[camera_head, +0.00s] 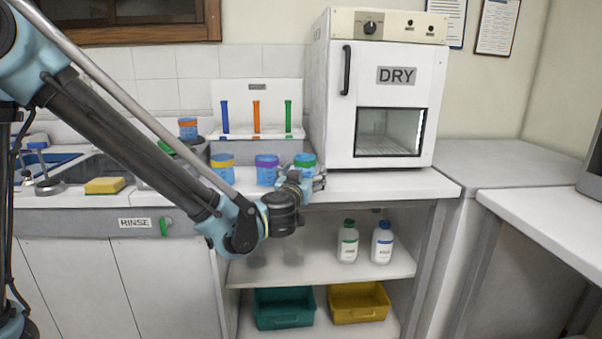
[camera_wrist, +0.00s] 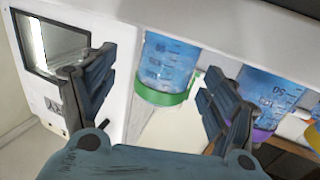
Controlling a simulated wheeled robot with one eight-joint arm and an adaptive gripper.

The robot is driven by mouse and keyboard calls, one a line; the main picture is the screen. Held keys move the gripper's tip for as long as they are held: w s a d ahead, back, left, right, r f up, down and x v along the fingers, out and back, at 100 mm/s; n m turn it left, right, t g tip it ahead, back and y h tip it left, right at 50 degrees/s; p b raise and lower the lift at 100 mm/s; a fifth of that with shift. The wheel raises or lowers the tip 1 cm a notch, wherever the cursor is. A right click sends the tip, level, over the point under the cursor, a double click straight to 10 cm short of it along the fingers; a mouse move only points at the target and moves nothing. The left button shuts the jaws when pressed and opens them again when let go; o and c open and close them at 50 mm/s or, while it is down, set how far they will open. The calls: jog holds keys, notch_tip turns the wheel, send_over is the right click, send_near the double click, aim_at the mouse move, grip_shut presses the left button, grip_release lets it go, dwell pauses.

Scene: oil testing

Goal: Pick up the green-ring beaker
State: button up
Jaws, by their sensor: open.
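The green-ring beaker (camera_head: 306,160) stands on the white counter, at the right end of a row of blue beakers. My gripper (camera_head: 312,182) is at the counter's front edge, close in front of it, and hides its lower part. In the wrist view, which is upside down, the green-ring beaker (camera_wrist: 167,68) shows between the two spread fingers of my open gripper (camera_wrist: 155,75). No finger is seen touching it, and how deep it sits between them is unclear.
A purple-ring beaker (camera_head: 267,169) stands close to the left, with a yellow-ring beaker (camera_head: 223,167) beyond it. The DRY oven (camera_head: 385,90) stands to the right. A rack (camera_head: 256,125) with colored tubes is behind. Bottles (camera_head: 348,242) stand on the shelf below.

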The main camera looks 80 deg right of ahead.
aim_at(306, 167)
jog(key=shift+w+d, duration=0.15)
jog(key=shift+d, duration=1.25)
jog(key=shift+w+d, duration=0.15)
jog(key=shift+d, duration=1.25)
jog(key=shift+c, duration=0.6)
jog(key=c, duration=1.2)
